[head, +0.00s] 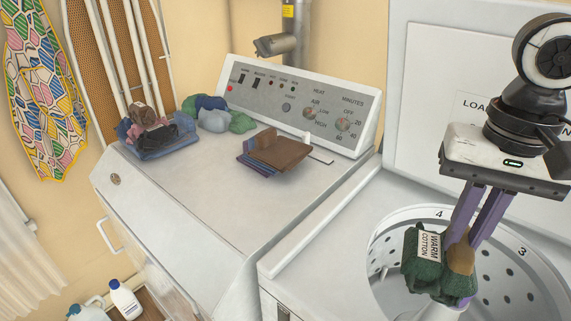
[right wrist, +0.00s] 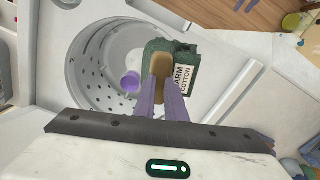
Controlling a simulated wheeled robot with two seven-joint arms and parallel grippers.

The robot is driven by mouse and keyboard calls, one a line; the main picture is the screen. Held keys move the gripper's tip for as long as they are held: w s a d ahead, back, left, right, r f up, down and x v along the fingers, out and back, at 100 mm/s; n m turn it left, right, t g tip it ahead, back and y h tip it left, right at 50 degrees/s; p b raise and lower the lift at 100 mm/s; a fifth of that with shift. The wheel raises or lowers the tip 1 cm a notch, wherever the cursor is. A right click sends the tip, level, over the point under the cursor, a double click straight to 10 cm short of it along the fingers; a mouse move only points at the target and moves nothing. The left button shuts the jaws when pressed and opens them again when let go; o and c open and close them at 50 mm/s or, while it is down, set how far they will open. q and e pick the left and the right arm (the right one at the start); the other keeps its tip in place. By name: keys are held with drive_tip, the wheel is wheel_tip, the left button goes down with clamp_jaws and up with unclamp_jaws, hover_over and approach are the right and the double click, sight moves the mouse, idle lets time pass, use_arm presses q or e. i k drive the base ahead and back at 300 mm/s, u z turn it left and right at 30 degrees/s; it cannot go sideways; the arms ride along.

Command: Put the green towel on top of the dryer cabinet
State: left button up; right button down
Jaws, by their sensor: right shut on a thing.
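My left gripper is not in view.
The front middle of the top is clear. The raised washer lid (head: 430,65) stands behind the drum.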

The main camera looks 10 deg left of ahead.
sight(247, 209)
drive_tip(key=u, duration=0.5)
drive_tip(key=k, duration=1.15)
drive_tip(key=u, duration=1.25)
drive_tip(key=i, duration=1.5)
drive_tip(key=z, duration=0.7)
drive_tip(key=i, duration=1.1)
drive_tip(key=z, duration=1.15)
